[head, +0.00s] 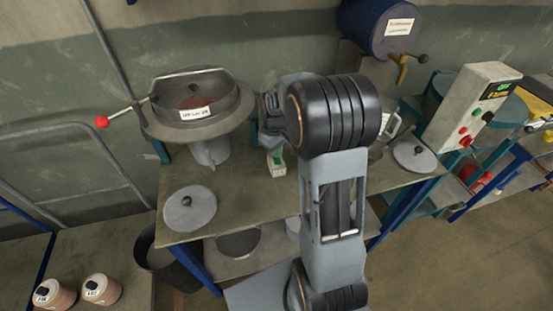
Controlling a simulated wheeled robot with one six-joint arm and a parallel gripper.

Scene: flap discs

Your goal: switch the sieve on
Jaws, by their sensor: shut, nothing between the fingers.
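A round grey machine, which looks like the sieve (177,130), stands at the left of the workbench. It has a wide pan with reddish-brown material inside, a white label and a spout below. A small pale box with a green part, perhaps a switch (277,162), sits right of the spout; its setting cannot be read. My gripper (268,108) is shut and empty, just right of the pan's rim and above the small box. My wrist hides part of it, and whether it touches anything cannot be told.
A lever with a red ball (102,122) sticks out left of the pan. A grey lid (190,209) lies at the bench's front left, another (414,155) at right. A control box (472,108) with coloured buttons stands at right. A blue drum (375,25) is behind.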

